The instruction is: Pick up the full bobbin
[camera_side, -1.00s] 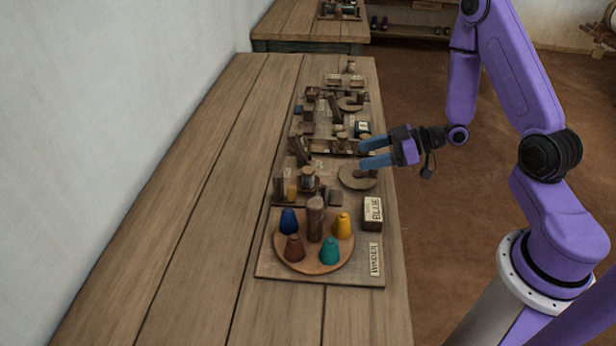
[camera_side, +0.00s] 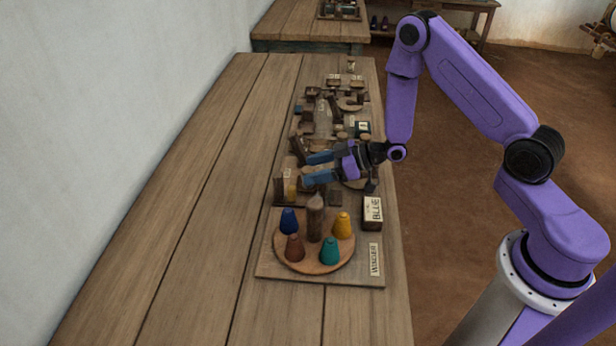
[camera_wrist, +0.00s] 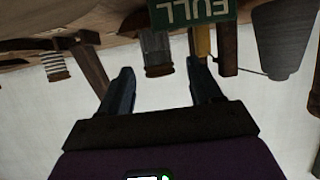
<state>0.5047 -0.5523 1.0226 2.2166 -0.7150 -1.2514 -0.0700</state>
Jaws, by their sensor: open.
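My gripper (camera_side: 307,170) is open and level over the middle of the workbench. Its two blue fingers point left, toward the wall. In the wrist view my gripper (camera_wrist: 160,68) shows both fingers apart with nothing gripped. A grey-wound bobbin (camera_wrist: 157,52) with a brown wooden end sits ahead, between the finger lines, next to a green sign (camera_wrist: 193,12) that reads FULL upside down. I cannot tell whether the fingers reach around it. In the side view the fingers hide most of this spot. Another bobbin (camera_wrist: 54,65), with pale stripes, stands to the left in the wrist view.
A round winder tray (camera_side: 300,262) with several coloured cones and a wooden post stands nearer the camera. A box marked BLUE (camera_side: 372,213) stands to its right. Small wooden parts crowd the bench beyond my gripper. The bench's left side (camera_side: 190,200) is clear.

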